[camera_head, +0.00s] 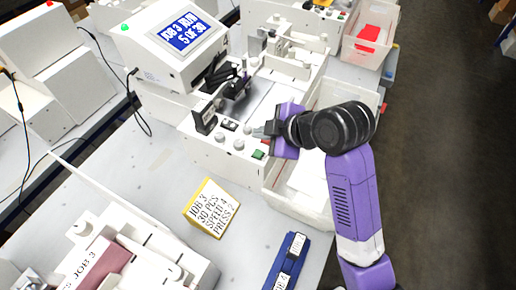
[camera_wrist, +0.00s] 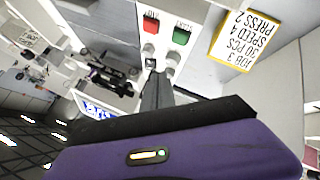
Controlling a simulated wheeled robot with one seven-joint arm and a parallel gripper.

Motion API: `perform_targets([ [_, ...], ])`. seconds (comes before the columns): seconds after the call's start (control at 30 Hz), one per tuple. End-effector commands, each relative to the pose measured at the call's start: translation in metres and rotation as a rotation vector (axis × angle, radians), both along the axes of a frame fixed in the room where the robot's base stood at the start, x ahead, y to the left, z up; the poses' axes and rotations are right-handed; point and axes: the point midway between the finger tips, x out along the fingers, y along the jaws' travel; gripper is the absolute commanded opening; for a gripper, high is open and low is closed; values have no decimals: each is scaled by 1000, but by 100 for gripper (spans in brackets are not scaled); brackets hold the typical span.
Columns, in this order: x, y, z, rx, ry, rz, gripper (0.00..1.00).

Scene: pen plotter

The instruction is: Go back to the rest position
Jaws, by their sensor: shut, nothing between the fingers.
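My gripper (camera_head: 266,131) is shut and empty at the front of the white pen plotter (camera_head: 213,147), just above its control panel. In the wrist view the closed dark fingers (camera_wrist: 156,80) point toward the panel's knobs and its red button (camera_wrist: 151,23) and green button (camera_wrist: 180,35). The green button also shows in the head view (camera_head: 258,154), just below the gripper. I cannot tell whether the fingertips touch the panel. The plotter's screen (camera_head: 185,31) reads "JOB 3 RUN 5 OF 30". My purple arm reaches in from the lower right.
A yellow-edged job card (camera_head: 211,208) stands on the grey table. A white bin (camera_head: 302,200) lies under my wrist, beside the plotter. A blue holder (camera_head: 286,262) with labels is at the front. Bare floor (camera_head: 440,150) is at the right.

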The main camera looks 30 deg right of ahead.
Motion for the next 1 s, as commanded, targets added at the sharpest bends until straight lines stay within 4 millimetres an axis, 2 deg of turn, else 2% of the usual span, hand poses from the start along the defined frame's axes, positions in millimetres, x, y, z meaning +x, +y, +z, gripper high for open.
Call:
perform_targets([
  [0.77, 1, 0, 0, 18, -2, -19, 0],
  [0.87, 15, -4, 14, 72, -65, -89, 0],
  [1.0, 38, -18, 51, 184, -230, -233, 0],
])
